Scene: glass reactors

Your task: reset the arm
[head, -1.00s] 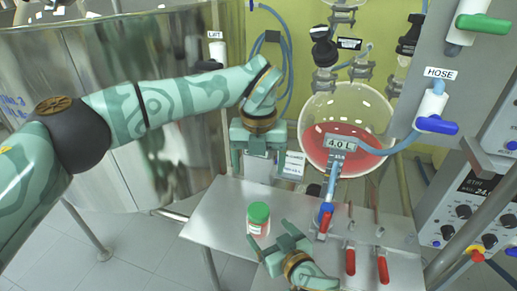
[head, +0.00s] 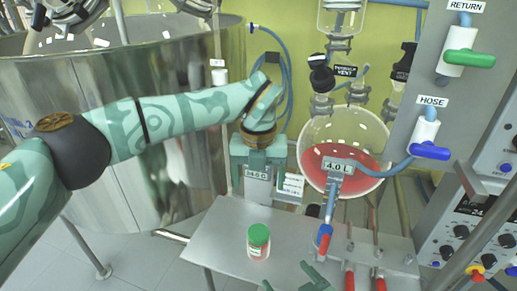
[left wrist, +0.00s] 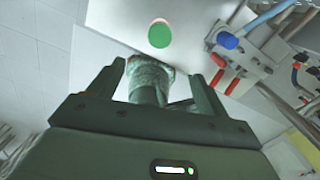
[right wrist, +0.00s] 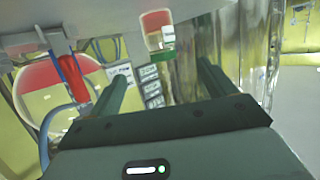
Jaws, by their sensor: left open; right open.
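My left gripper (head: 262,168) is open and empty, above the back left of the steel table and in front of a scale display. My right gripper (head: 292,284) is open and empty at the bottom edge of the head view, mostly cut off. A jar with a green lid and red contents (head: 258,241) stands upright on the table between them, apart from both. The jar's lid also shows beyond my left fingers in the left wrist view (left wrist: 159,34). The jar appears upside down in the right wrist view (right wrist: 156,28).
The steel table (head: 215,240) is bare at left. A round glass reactor with red liquid (head: 345,150) stands behind it, with red-handled valves (head: 349,279) at front right. A large steel vat (head: 150,75) fills the left. A panel with a HOSE valve (head: 430,150) is at right.

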